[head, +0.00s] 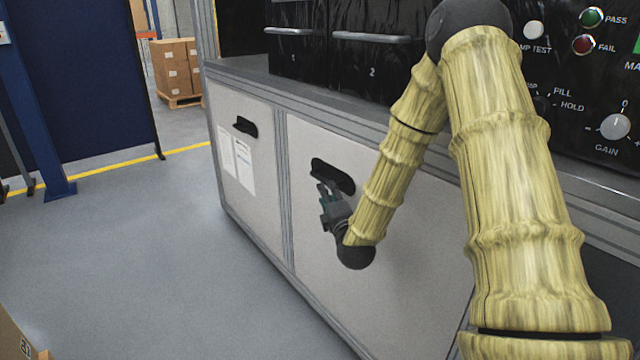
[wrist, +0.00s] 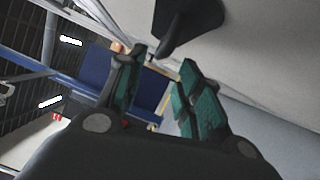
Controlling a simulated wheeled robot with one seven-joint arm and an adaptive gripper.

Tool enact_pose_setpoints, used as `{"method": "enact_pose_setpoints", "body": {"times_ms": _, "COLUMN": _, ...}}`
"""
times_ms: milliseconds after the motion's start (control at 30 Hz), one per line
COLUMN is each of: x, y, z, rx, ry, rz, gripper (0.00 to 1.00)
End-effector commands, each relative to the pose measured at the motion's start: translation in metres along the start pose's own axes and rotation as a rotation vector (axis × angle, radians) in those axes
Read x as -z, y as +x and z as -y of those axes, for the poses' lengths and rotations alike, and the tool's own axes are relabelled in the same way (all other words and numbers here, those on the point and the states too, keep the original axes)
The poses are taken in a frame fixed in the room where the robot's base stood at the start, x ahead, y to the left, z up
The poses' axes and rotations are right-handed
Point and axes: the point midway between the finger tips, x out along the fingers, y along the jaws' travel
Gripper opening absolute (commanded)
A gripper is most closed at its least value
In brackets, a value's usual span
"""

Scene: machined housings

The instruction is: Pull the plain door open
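The plain door (head: 400,265) is a light grey panel with no papers on it, on the right of the cabinet front, and it looks shut. Its black handle (head: 333,175) is near its upper left; in the wrist view the dark handle (wrist: 186,22) stands out from the pale door face (wrist: 265,50). My gripper (head: 328,192) is just in front of and below the handle in the head view. In the wrist view my gripper (wrist: 162,62) has its two green-padded fingers apart with nothing between them. The handle lies just beyond the fingertips; I cannot tell whether they touch.
A second door (head: 255,195) with papers (head: 236,160) and its own black handle (head: 245,127) is to the left. Drawers (head: 372,72) and a control panel (head: 590,90) sit above. Open grey floor (head: 150,260) lies in front and left.

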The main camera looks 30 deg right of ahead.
Motion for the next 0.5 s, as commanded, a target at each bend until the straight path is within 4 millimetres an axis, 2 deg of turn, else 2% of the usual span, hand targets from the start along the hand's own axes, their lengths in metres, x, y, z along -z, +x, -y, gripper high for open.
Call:
{"method": "enact_pose_setpoints", "body": {"times_ms": 300, "x": 0.0, "y": 0.052, "z": 0.002, "rx": 0.0, "ry": 0.003, "rz": 0.001, "gripper": 0.35}}
{"method": "enact_pose_setpoints", "body": {"times_ms": 500, "x": 0.0, "y": 0.077, "z": 0.002, "rx": 0.002, "ry": 0.003, "rz": 0.0, "gripper": 0.35}}
